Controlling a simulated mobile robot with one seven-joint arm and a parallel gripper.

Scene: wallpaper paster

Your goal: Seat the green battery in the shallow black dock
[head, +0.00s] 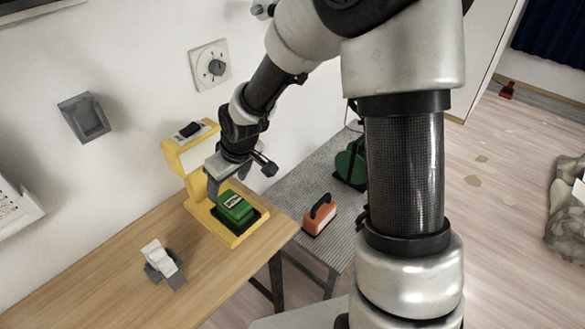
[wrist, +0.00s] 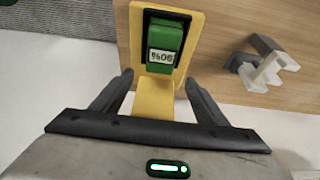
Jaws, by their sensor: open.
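The green battery (head: 234,206) sits in the shallow black dock (head: 252,222) on the foot of a yellow stand (head: 223,232) on the wooden table. In the wrist view the battery (wrist: 164,42) shows a white label and lies inside the dark rim of the dock (wrist: 184,60). From these views I cannot tell whether it is fully down. My gripper (wrist: 160,82) is open and empty, its fingers apart and short of the battery. In the head view my gripper (head: 214,186) is just left of and behind the battery, with its fingertips partly hidden.
The yellow stand rises behind the dock, close to my arm. A grey-white holder (head: 162,264) stands on the wooden table (head: 105,270) to the left. An orange tool with a black handle (head: 319,218) and a green object (head: 350,165) lie on the grey ribbed bench (head: 300,185).

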